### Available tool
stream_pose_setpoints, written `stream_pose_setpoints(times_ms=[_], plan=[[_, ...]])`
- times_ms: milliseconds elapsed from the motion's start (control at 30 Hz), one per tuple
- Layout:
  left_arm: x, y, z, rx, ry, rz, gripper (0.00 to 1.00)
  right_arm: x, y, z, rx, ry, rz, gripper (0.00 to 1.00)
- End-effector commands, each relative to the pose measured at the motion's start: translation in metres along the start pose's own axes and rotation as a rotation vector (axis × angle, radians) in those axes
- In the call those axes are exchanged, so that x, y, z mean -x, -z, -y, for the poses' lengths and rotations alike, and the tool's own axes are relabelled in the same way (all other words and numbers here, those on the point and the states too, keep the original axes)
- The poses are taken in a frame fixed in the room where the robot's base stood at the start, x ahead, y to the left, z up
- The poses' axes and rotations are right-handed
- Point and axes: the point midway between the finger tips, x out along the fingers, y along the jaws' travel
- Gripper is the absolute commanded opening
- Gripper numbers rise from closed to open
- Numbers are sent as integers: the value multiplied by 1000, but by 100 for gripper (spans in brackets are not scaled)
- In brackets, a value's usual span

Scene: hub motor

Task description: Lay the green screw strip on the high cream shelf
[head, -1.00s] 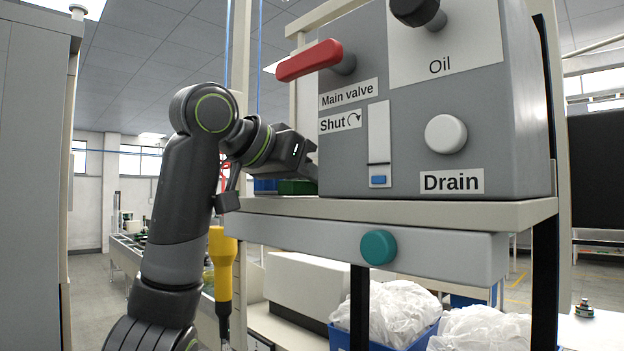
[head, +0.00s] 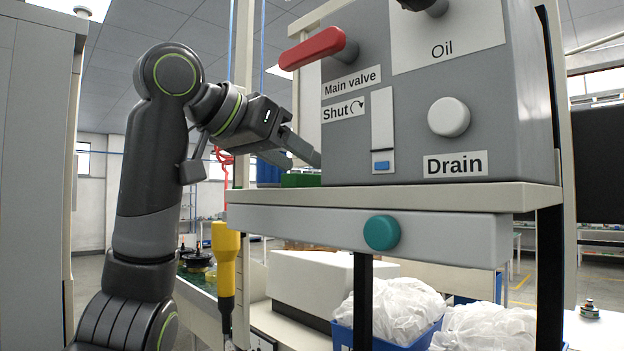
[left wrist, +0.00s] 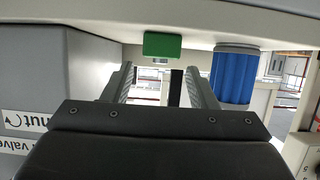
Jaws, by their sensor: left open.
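The green screw strip (head: 300,180) lies on the cream shelf (head: 400,197), at the left side of the grey box; the box hides part of it. In the left wrist view, which looks upside down, the green strip (left wrist: 162,45) rests against the shelf surface (left wrist: 200,18) beyond the fingertips. My left gripper (head: 303,160) is just above and beside the strip, to the left of the box. Its two fingers (left wrist: 165,88) are spread in the left wrist view with nothing between them, and the strip appears apart from them. My right gripper is out of view.
The grey box (head: 440,120) with red main valve handle (head: 312,53) fills most of the shelf. A blue cylinder (left wrist: 235,75) stands near the strip. Below the shelf are a teal knob (head: 382,233), a yellow-handled tool (head: 225,260) and blue bins with white bags (head: 395,308).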

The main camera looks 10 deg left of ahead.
Motion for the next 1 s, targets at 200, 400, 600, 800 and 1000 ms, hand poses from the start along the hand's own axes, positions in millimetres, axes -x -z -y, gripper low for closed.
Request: stream_pose_setpoints(times_ms=[200,400,600,800,1000], plan=[[45,-2,0,0,2,-3,52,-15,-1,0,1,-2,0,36],[65,-1,0,1,0,0,52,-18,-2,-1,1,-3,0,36],[69,0,0,1,0,1,52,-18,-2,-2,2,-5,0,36],[68,0,0,0,0,1,52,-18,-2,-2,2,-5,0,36],[68,0,0,0,0,1,52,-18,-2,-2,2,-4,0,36]])
